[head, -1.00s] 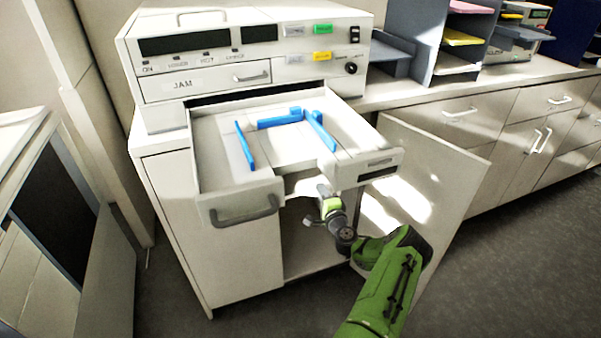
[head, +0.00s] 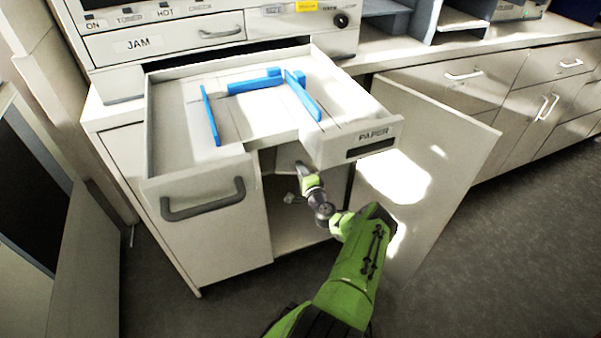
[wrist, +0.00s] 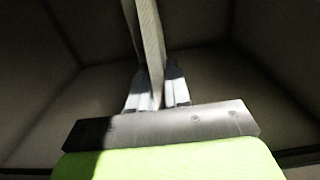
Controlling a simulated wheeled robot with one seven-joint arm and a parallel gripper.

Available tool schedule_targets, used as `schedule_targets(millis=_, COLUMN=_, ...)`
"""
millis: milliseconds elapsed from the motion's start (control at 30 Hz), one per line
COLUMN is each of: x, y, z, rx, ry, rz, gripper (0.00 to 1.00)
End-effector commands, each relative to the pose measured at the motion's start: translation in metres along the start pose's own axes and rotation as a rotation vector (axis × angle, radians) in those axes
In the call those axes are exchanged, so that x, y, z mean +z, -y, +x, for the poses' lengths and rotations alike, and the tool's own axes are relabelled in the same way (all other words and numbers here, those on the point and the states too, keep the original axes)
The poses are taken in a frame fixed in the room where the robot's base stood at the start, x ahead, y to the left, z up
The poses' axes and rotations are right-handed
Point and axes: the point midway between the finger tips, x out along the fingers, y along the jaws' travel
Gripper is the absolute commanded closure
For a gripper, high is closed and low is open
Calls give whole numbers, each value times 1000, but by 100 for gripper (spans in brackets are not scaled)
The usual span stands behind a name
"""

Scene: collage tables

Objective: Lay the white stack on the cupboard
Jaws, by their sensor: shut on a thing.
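My gripper (wrist: 157,92) is shut on the white stack (wrist: 149,40). In the wrist view the stack is a thin, pale, upright band between the fingers, running up out of the picture. Dim walls surround it there. In the head view my arm reaches toward the open, shadowed front of the white cupboard (head: 222,250), below the pulled-out paper drawer (head: 172,125). The drawer and shadow hide the gripper tip and the stack in that view.
The paper drawer juts out overhead, with blue guides (head: 303,95) inside. An open cupboard door (head: 425,150) stands to the right of my arm. The machine (head: 165,45) labelled JAM sits on top. Grey floor (head: 500,240) is clear at right.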

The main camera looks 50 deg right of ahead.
Motion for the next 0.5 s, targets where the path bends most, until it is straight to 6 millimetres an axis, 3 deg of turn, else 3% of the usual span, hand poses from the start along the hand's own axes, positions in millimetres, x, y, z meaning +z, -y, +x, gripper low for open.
schedule_targets(millis=200, x=0, y=0, z=0, rx=-2, ry=-1, rz=0, gripper=100)
schedule_targets(millis=233, x=0, y=-1, z=0, rx=1, ry=0, rz=0, gripper=80)
schedule_targets(millis=300, x=0, y=-1, z=0, rx=1, ry=0, rz=0, gripper=69)
schedule_targets(millis=400, x=0, y=-1, z=0, rx=1, ry=0, rz=0, gripper=57)
schedule_targets(millis=500, x=0, y=-1, z=0, rx=0, ry=0, rz=0, gripper=57)
